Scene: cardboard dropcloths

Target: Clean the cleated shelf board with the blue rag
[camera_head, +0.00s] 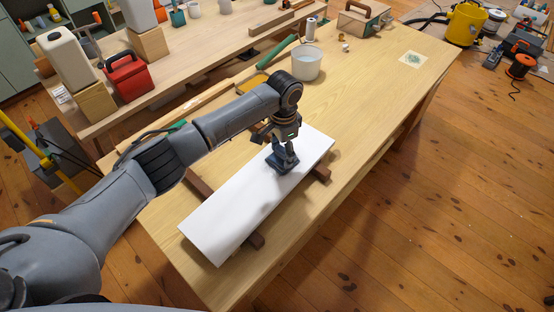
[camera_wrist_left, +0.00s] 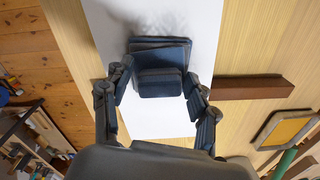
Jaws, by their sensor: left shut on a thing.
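The white shelf board (camera_head: 222,222) lies flat on the wooden workbench, over dark brown cleats (camera_head: 254,240) that stick out past its edges. Faint grey patches show on its face; I cannot tell whether they are dirt or shadow. My left gripper (camera_head: 284,154) points down over the far half of the board, shut on the dark blue folded rag (camera_head: 277,164). The rag rests against the board's surface. In the left wrist view, the rag (camera_wrist_left: 160,54) sits between both fingers, with the white board (camera_wrist_left: 205,30) under it. My right gripper is not in view.
A white bucket (camera_head: 307,63) and a yellow-faced tray (camera_head: 250,85) stand on the bench beyond the board. A green tool (camera_head: 279,51) lies nearby. A wooden toolbox (camera_head: 362,20) is at the far end. The bench's right side (camera_head: 375,100) is clear.

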